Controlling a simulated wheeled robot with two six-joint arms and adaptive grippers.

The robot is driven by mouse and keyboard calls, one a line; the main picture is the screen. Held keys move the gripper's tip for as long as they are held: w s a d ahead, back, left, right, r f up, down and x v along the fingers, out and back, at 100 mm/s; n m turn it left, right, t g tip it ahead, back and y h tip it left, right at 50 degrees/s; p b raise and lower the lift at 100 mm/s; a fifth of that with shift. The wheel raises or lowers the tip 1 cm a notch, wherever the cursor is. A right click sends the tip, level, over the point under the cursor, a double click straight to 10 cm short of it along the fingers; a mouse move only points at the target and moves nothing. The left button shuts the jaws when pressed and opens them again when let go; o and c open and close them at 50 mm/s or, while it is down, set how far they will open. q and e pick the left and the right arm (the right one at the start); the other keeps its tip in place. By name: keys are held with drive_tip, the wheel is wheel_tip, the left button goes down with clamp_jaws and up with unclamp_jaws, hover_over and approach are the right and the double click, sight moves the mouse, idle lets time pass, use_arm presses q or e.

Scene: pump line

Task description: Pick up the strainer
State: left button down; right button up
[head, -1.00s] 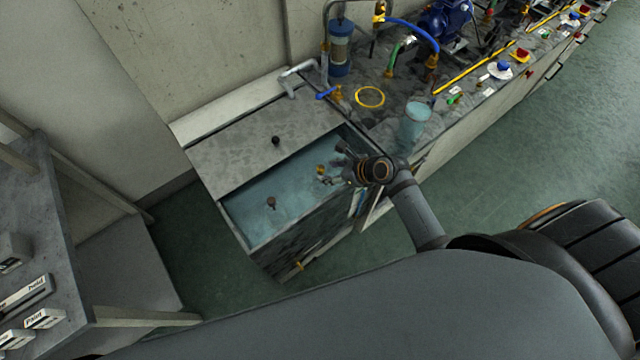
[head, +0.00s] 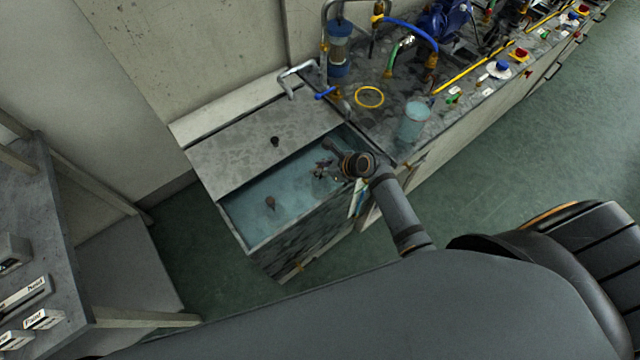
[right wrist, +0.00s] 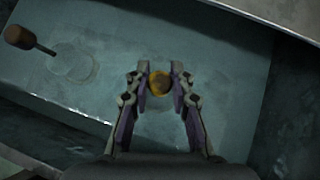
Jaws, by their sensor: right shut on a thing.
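The strainer appears to be the small brass, round-topped piece (right wrist: 159,83) between my right fingertips in the right wrist view. My right gripper (right wrist: 159,88) is shut on it, one finger on each side. In the head view my right gripper (head: 322,169) reaches over the front wall into the open part of the water tank (head: 245,246) and mostly hides the piece. Whether the piece is clear of the tank bottom I cannot tell. My left gripper is not in view.
A brown knob on a stem (head: 270,203) stands in the water; it also shows in the right wrist view (right wrist: 20,37). A grey cover (head: 235,160) with a black knob (head: 275,141) spans the tank's back. A clear beaker (head: 413,121) stands on the bench to the right.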

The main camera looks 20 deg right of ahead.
drive_tip(key=shift+r, duration=0.15)
clamp_jaws()
wheel_tip(320, 180, up, 10)
drive_tip(key=shift+f+p, duration=0.1)
drive_tip(key=shift+p, duration=0.35)
